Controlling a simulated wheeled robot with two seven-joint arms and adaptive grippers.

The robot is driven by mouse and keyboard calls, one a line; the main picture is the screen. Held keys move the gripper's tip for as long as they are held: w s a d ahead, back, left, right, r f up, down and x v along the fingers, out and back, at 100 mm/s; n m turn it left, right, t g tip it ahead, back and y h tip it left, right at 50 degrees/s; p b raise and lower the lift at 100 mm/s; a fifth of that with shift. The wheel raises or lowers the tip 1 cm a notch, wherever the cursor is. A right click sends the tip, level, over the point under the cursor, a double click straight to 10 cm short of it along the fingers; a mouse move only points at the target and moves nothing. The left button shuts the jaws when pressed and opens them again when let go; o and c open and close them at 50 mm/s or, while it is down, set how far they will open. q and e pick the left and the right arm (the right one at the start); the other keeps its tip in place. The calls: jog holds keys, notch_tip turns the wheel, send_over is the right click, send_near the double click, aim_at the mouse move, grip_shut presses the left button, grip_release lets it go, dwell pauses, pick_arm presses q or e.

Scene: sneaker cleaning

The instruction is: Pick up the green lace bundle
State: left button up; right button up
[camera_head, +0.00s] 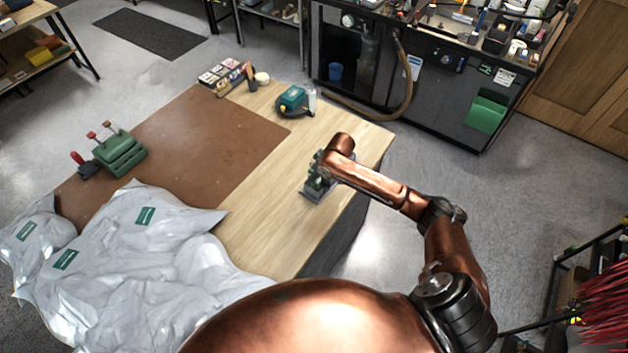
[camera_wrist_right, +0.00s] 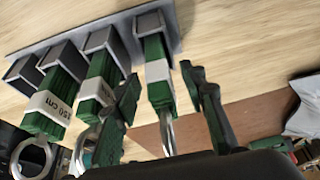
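In the right wrist view, several green lace bundles with white paper bands and metal rings stand in a grey rack (camera_wrist_right: 92,27) with square compartments. One green lace bundle (camera_wrist_right: 153,48) lies between the two fingers of my right gripper (camera_wrist_right: 160,78). The fingers are apart, one on each side of it, with gaps visible. Two other bundles (camera_wrist_right: 52,106) (camera_wrist_right: 98,86) are to its left, with partly readable labels. In the head view, the rack (camera_head: 314,195) sits near the table's right edge, mostly covered by my right gripper (camera_head: 318,178). My left gripper is not in view.
The wooden table (camera_head: 275,238) carries a brown mat (camera_head: 190,150), crumpled silvery sheeting (camera_head: 140,270) and a green block with handles (camera_head: 120,150). A green device (camera_head: 293,98) and small boxes (camera_head: 220,77) stand at the back. Bare wood lies left of the rack.

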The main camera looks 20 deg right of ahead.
jog(key=shift+a+f, duration=0.1)
jog(key=shift+f, duration=0.2)
jog(key=c, duration=0.7)
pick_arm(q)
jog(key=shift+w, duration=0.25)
pick_arm(e)
grip_shut()
pick_arm(q)
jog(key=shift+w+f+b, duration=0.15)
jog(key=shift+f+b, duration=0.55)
jog(key=shift+b, duration=0.1)
pick_arm(e)
notch_tip(320, 180, up, 10)
jog(key=shift+r, duration=0.1)
